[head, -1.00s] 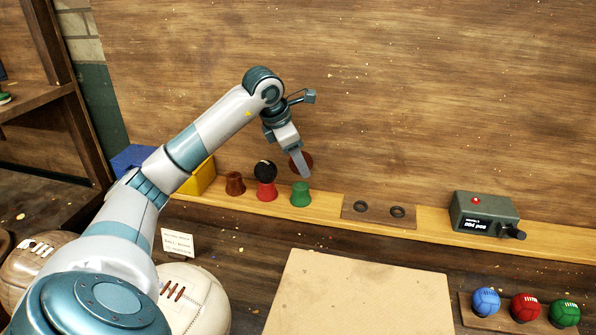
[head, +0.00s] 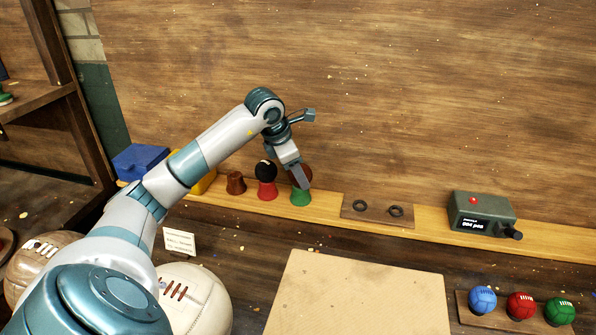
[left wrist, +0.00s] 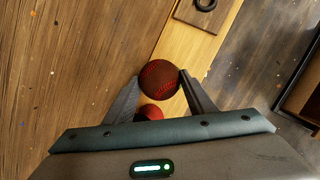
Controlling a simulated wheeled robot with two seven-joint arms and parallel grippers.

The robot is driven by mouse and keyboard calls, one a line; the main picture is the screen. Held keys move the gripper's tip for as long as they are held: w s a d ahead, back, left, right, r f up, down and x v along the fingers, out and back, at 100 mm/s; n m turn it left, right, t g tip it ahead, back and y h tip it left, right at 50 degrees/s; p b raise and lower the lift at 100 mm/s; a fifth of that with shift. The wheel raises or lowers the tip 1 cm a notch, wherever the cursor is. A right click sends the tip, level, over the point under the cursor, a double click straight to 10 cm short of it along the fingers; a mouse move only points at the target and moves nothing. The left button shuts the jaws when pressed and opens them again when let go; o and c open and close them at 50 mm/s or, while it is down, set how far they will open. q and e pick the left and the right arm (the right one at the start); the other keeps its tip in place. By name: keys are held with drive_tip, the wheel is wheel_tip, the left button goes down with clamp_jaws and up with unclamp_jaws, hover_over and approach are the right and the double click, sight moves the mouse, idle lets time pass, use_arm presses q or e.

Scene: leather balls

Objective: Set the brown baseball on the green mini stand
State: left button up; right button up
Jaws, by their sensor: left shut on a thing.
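The brown baseball (head: 305,172) is between the fingers of my left gripper (head: 300,178), directly over the green mini stand (head: 300,198) in the head view. The fingers partly hide the ball and the stand's top, so I cannot tell whether ball and stand touch. In the left wrist view the stitched, reddish-brown ball (left wrist: 159,78) sits between the tips of the shut left gripper (left wrist: 160,80). It hides the green stand there. My right gripper is not in view.
Left of the green stand, a red stand (head: 267,191) bears a black ball (head: 265,170), and a brown stand (head: 236,183) is empty. A plate with two rings (head: 377,209) and a grey device (head: 484,216) are to the right. Blue, red and green balls (head: 521,306) sit front right.

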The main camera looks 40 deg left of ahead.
use_arm(q)
drive_tip(key=shift+f, duration=0.15)
drive_tip(key=o, duration=1.1)
drive_tip(key=shift+r, duration=0.25)
drive_tip(key=shift+s+r, duration=0.1)
drive_tip(key=shift+r, duration=0.1)
drive_tip(key=b+v, duration=0.3)
drive_tip(key=v, duration=0.8)
drive_tip(key=shift+s+r, duration=0.15)
